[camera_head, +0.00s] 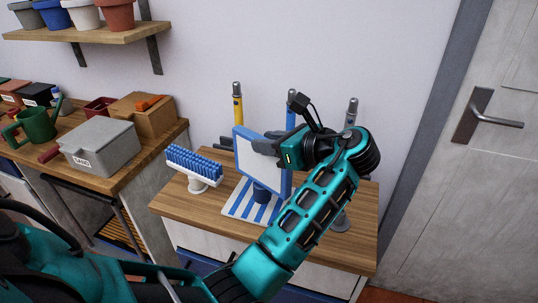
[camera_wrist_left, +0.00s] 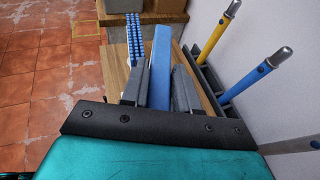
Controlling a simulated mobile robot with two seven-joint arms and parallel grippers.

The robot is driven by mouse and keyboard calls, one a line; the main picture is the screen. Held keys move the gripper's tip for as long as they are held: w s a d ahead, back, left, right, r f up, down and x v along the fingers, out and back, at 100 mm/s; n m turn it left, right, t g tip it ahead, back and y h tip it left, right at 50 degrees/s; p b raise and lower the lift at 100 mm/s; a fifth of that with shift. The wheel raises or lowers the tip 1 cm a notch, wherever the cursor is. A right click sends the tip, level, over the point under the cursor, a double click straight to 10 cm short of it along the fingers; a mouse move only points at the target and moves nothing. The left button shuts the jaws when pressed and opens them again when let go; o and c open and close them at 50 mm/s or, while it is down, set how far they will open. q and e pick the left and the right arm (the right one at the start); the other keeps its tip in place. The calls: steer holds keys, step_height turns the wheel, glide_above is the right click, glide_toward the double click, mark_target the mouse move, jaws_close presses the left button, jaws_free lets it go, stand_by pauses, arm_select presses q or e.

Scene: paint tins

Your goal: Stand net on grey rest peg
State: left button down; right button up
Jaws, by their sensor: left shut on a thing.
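The net (camera_head: 248,158) has a square blue frame around a white panel and is held upright. My left gripper (camera_head: 268,145) is shut on the frame's right side. In the left wrist view the blue frame (camera_wrist_left: 160,62) stands between the two fingers (camera_wrist_left: 158,92). Below the net, a short dark blue post (camera_head: 263,195) stands on a blue-and-white striped base (camera_head: 240,207); I cannot tell whether the net touches it. A grey round foot (camera_head: 341,224) shows under my arm, which hides what is above it; I cannot tell whether it belongs to the grey rest peg.
A blue-bristled brush (camera_head: 194,164) on a white stand is left of the net. Yellow (camera_head: 238,108), blue (camera_head: 291,108) and grey (camera_head: 352,112) handles stand along the wall. A grey box (camera_head: 101,146) is on the left bench. The table's front left (camera_head: 195,222) is bare.

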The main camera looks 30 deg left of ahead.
arm_select(q)
step_height(320, 180, up, 16)
steer(key=shift+r, duration=0.15)
steer(key=c, duration=1.4)
jaws_free()
steer(key=c, duration=0.3)
steer(key=shift+d, duration=0.1)
